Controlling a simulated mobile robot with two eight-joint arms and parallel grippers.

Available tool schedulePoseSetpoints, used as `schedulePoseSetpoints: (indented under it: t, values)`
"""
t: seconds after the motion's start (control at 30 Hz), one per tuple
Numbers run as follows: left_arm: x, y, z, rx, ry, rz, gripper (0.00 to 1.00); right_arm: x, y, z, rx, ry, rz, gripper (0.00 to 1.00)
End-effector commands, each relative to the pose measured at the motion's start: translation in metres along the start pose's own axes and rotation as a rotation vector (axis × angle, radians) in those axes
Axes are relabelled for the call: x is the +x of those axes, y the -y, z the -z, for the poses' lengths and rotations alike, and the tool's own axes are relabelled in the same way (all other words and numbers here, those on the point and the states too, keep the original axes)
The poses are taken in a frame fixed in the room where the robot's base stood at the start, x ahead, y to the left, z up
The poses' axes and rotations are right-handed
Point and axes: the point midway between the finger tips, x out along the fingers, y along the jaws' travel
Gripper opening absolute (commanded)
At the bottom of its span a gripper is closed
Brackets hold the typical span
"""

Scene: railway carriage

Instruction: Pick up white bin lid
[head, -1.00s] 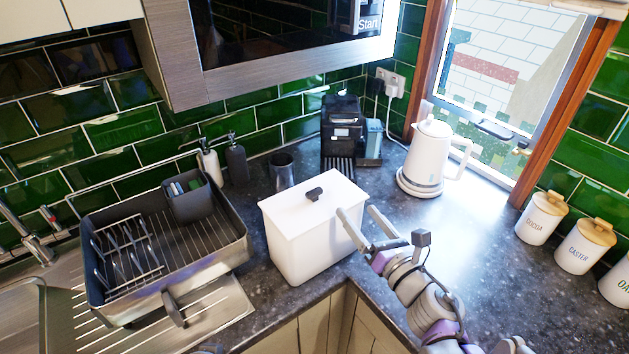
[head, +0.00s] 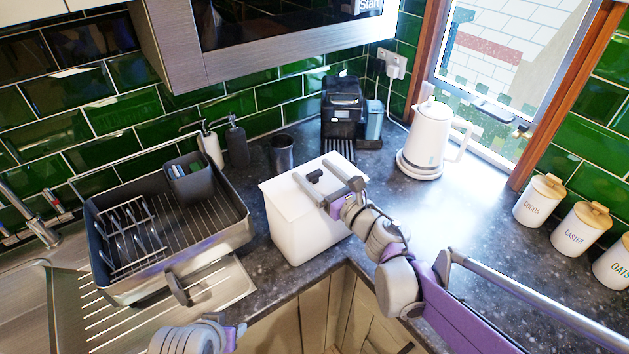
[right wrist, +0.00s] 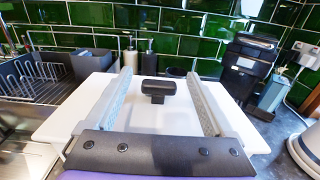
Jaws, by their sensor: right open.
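The white bin lid (head: 289,183) lies on top of a white bin (head: 295,233) on the dark worktop. It has a small dark knob (head: 314,176) at its middle. My right gripper (head: 326,180) is over the lid with its fingers on either side of the knob. In the right wrist view, the open fingers reach forward over the lid (right wrist: 68,118), and the knob (right wrist: 158,88) stands between them near the tips, with a gap on both sides. Part of my left arm (head: 190,338) shows at the bottom; its fingertips are not clearly seen.
A grey dish rack (head: 240,238) stands left of the bin on the sink drainer. A dark cup (head: 281,155), a coffee machine (head: 342,105) and a white kettle (head: 425,143) stand behind. Canisters (head: 581,229) are at right.

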Motion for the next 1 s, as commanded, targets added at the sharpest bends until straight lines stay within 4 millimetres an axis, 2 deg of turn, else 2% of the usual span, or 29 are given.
schedulePoseSetpoints:
  t: [0.1,0.3,0.37,0.8,1.0]
  values:
    - [-0.0008,0.0,0.001,0.0,-0.001,0.0,0.5,0.0073,-0.0008,0.0001,0.0,0.0,-0.001,0.88]
    - [-0.0004,0.0,0.0005,0.0,0.0,0.0,0.5,0.0073,-0.0006,0.0007,0.0,0.0,0.0,0.88]
    - [-0.0004,0.0,0.0005,0.0,0.0,0.0,0.5,0.0072,-0.0005,0.0007,0.0,0.0,0.0,0.79]
    - [-0.0005,0.0,0.0006,0.0,-0.001,0.0,0.5,0.007,-0.0004,0.0006,0.001,0.0,0.0,0.0]
    - [-0.0005,0.0,0.0006,0.0,-0.001,0.0,0.5,0.007,-0.0004,0.0004,0.001,0.0,0.0,0.0]
